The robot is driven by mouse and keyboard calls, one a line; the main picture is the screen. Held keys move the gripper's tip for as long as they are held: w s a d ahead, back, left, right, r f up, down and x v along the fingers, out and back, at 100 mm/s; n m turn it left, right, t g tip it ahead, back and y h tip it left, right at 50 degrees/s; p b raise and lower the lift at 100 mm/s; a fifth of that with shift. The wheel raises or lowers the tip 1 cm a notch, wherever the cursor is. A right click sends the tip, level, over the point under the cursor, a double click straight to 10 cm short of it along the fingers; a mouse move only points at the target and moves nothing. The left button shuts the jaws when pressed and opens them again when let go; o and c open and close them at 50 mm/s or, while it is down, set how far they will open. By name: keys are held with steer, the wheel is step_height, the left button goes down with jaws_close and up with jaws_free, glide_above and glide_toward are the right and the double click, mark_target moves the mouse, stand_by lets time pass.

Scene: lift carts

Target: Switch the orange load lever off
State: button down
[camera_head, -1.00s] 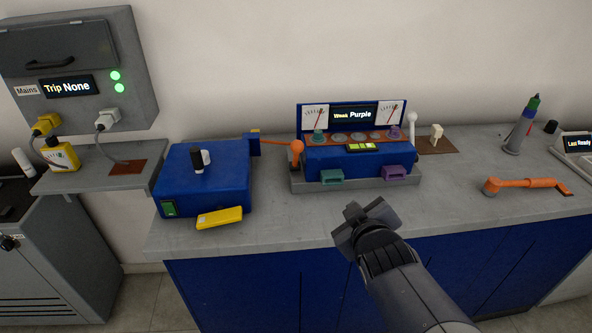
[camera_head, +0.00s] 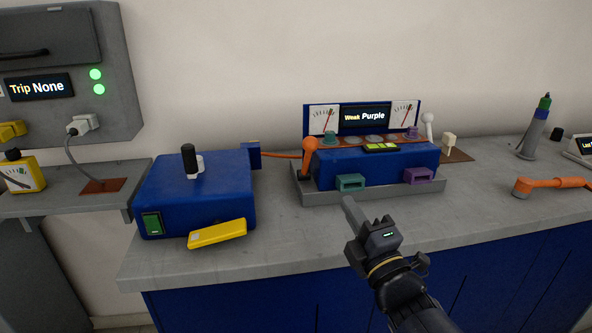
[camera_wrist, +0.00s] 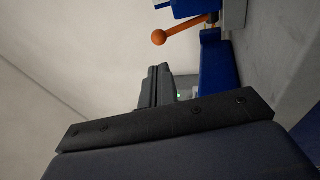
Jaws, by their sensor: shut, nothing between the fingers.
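The orange load lever (camera_head: 309,146) stands up at the left end of the blue console (camera_head: 390,165), with its round knob at the top. In the wrist view the same orange lever (camera_wrist: 184,29) shows at the top, sideways in the picture, its knob toward the left. My gripper (camera_head: 348,202) is shut and empty, in front of the console and to the right of and lower than the lever in the head view. It is apart from the lever. In the wrist view my closed fingers (camera_wrist: 155,84) are below the knob in the picture, with a gap between.
A blue box (camera_head: 193,192) with a black-handled knob and a yellow block (camera_head: 217,233) stand left of the console. Teal (camera_head: 350,182) and purple (camera_head: 418,175) sockets jut from its front. A white lever (camera_head: 429,124) stands at its right end. Bare grey counter lies in front.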

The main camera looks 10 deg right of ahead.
steer(key=shift+a+f+n, duration=0.1)
steer(key=shift+n, duration=0.2)
glide_toward(313, 150)
steer(key=x, duration=0.7)
steer(key=shift+p, duration=0.4)
